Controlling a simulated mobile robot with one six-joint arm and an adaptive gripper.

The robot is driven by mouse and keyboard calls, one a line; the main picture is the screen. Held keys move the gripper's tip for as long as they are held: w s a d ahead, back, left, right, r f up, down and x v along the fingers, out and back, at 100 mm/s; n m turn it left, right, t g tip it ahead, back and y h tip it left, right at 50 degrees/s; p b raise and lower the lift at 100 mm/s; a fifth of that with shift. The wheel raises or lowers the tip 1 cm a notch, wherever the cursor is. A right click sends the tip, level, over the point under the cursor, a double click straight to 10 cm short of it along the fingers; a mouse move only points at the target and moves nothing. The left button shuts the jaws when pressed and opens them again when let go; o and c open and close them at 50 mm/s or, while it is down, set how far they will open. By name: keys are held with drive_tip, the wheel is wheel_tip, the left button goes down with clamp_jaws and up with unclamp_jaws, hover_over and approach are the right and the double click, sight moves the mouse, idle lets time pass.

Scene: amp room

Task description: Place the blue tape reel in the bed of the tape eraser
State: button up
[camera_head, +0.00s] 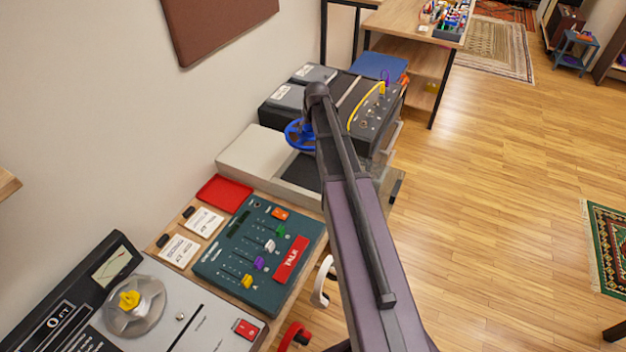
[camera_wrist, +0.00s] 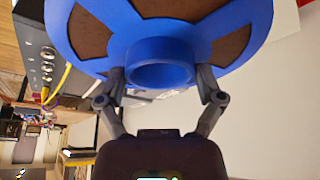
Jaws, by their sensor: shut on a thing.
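The blue tape reel (camera_head: 295,136) is held in the air by my gripper, over a pale box with a dark recessed bed. My arm covers part of it in the head view. In the wrist view the reel (camera_wrist: 160,20) fills the top, and my gripper (camera_wrist: 161,80) has its two fingers shut on the raised round hub, one on each side. The pale box, which looks like the tape eraser (camera_head: 247,155), stands by the wall; its dark bed (camera_head: 302,173) is partly hidden by my arm. The reel appears above the box's far part, apart from the bed; its exact height is unclear.
A dark amplifier unit (camera_head: 375,112) with knobs and a yellow cable stands just beyond the box. A teal mixer (camera_head: 250,255) with coloured sliders and a red tray (camera_head: 224,193) lie on the near side. The wooden floor (camera_head: 480,200) at right is open.

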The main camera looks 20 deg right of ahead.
wheel_tip(320, 180, down, 10)
drive_tip(key=n+y+b, duration=0.1)
drive_tip(key=n+b, duration=0.1)
drive_tip(key=b, duration=0.7)
drive_tip(key=shift+d+f+n, duration=0.2)
drive_tip(key=shift+n, duration=0.2)
wheel_tip(320, 180, down, 6)
drive_tip(key=b, duration=0.6)
drive_tip(key=shift+f, duration=0.15)
drive_tip(key=shift+b, duration=0.3)
drive_tip(key=shift+f+b, duration=1.85)
drive_tip(key=shift+f, duration=0.05)
drive_tip(key=shift+f, duration=0.1)
drive_tip(key=o, duration=1)
drive_tip(key=shift+o, duration=0.2)
